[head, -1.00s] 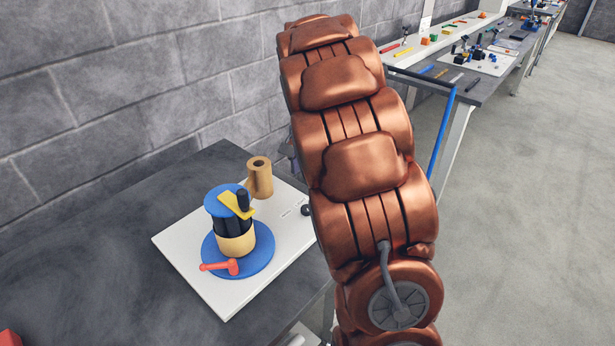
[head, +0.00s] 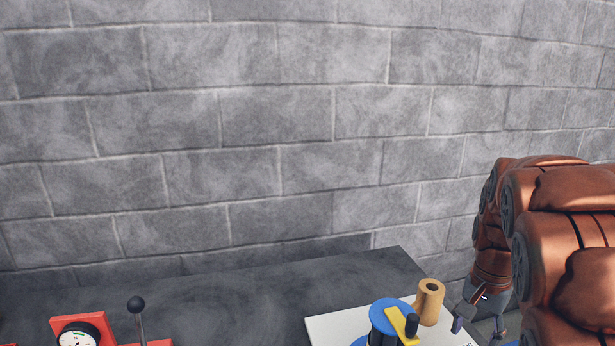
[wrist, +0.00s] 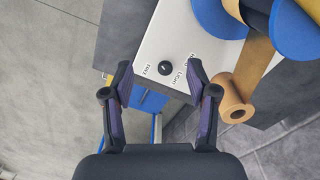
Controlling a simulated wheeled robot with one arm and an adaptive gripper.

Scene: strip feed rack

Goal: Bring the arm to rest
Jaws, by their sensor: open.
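My gripper (wrist: 160,85) is open and empty in the wrist view, its two dark fingers spread apart over the edge of a white board (wrist: 155,40). A black knob (wrist: 164,68) on the board shows between and beyond the fingertips, with lettering beside it. In the head view my gripper (head: 468,311) hangs at the right, beside a tan roll (head: 429,304). My copper-coloured arm fills the right edge of the head view.
A dark table (head: 250,298) stands against a grey block wall (head: 250,120). On the white board (head: 330,328) is a blue-topped device with a yellow lever (head: 402,324). A red gauge unit (head: 85,328) and a black-knobbed lever (head: 137,308) stand at the lower left.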

